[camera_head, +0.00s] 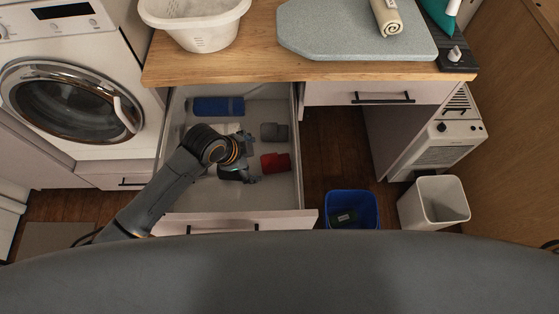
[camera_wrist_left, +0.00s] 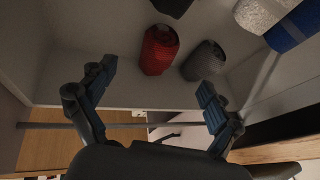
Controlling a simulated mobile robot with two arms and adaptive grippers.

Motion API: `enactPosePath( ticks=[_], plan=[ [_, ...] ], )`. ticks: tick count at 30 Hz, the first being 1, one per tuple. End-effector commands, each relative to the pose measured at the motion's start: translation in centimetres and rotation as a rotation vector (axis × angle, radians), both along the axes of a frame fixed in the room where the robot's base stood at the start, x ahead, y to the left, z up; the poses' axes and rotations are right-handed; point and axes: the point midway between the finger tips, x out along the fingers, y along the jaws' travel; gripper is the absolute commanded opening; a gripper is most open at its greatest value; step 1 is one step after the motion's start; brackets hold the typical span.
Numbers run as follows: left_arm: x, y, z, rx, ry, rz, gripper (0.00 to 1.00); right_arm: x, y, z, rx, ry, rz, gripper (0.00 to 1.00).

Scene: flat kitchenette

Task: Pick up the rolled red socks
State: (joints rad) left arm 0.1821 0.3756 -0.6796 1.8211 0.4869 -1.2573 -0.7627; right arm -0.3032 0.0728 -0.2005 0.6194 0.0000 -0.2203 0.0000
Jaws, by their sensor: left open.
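The rolled red socks (camera_head: 276,162) lie in the open drawer (camera_head: 235,218), near its right wall. My left gripper (camera_head: 252,160) is over the drawer, just left of the red socks, with its jaws open and empty. In the left wrist view, the red socks (camera_wrist_left: 158,50) show ahead of the open fingers of the left gripper (camera_wrist_left: 157,80), between their lines and apart from both. My right gripper is in neither view.
Rolled grey socks (camera_head: 274,132) lie close behind the red ones. A blue roll (camera_head: 218,107) and a light roll (camera_head: 226,128) lie farther back and left. The drawer walls surround them. A wooden counter (camera_head: 260,67) overhangs the back. A blue bin (camera_head: 352,208) stands right of the drawer.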

Motion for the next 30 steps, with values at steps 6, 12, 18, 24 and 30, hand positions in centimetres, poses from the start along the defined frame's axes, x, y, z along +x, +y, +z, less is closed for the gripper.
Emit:
enactPosePath(
  ticks=[6,12,18,24,30],
  plan=[
    [1.2,-1.6,-3.8,0.000,0.002,0.003,0.90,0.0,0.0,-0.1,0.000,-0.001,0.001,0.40],
    [1.8,-2.2,-5.4,0.000,-0.001,0.001,0.90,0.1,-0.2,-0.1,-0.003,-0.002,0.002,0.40],
    [2.3,-3.2,-6.7,-0.001,0.003,0.001,0.90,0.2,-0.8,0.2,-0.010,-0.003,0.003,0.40],
    [3.2,-4.3,-9.0,0.000,0.001,0.002,0.90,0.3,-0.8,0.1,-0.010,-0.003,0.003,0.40],
    [3.5,-4.6,-9.9,0.001,-0.002,0.001,0.90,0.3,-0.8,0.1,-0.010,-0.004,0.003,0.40]
  ],
)
